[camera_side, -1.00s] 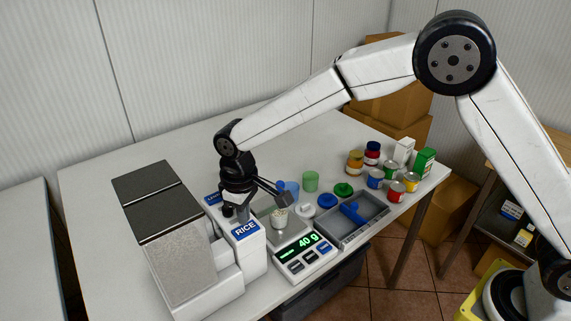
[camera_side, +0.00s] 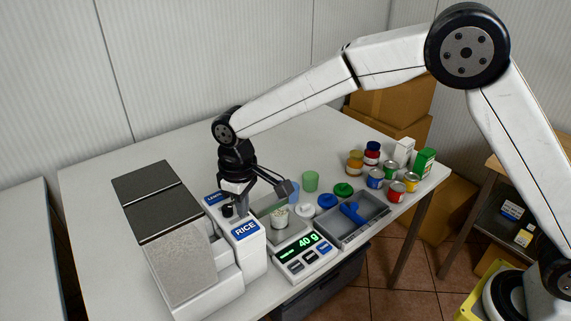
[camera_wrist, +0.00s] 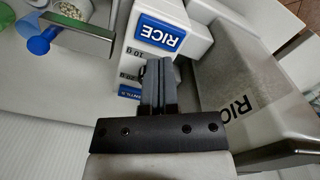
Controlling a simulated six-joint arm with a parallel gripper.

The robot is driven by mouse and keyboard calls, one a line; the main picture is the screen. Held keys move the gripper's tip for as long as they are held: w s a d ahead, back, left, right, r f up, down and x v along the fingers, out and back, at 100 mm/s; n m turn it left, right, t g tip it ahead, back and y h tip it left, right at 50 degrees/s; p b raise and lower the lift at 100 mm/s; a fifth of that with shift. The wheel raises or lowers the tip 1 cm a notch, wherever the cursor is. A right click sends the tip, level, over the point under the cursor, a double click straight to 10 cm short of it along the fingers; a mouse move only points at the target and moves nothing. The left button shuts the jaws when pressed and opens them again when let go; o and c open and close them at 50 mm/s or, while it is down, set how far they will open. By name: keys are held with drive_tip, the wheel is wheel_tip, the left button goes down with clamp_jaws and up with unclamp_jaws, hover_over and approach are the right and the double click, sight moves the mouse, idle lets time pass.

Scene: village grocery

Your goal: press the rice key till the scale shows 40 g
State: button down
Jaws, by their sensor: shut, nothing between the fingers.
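The scale (camera_side: 305,257) shows 40 g in green digits on its display. A cup with white grains (camera_side: 280,217) stands on the scale's pan; in the wrist view the grains (camera_wrist: 72,12) show at the top left. The white dispenser (camera_side: 252,256) has a blue RICE label (camera_side: 245,230) on its front; that label also shows in the wrist view (camera_wrist: 159,33). My gripper (camera_side: 238,208) is shut and empty, pointing down above the dispenser's top beside the RICE label. My fingers hide the key area in the wrist view, so I cannot tell whether they touch a key.
A grey tray (camera_side: 374,221) with a blue scoop (camera_side: 352,212) lies right of the scale. Coloured lids and cups stand behind it. Several jars, cans and boxes stand at the table's right end. The table's back left (camera_side: 100,180) is clear.

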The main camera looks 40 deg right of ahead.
drive_tip(key=shift+r, duration=1.3)
drive_tip(key=shift+d, duration=0.1)
drive_tip(key=shift+d, duration=0.25)
drive_tip(key=s+d+f+m+t, duration=0.1)
drive_tip(key=s+d+m, duration=0.2)
drive_tip(key=s+d, duration=0.6)
drive_tip(key=s+d+f+m+t, duration=0.1)
drive_tip(key=s+d+f+m, duration=0.1)
drive_tip(key=s+d, duration=0.7)
drive_tip(key=d+m, duration=0.1)
drive_tip(key=d, duration=0.3)
drive_tip(key=shift+s+f+t, duration=0.2)
drive_tip(key=shift+f+t, duration=0.05)
drive_tip(key=shift+t, duration=0.05)
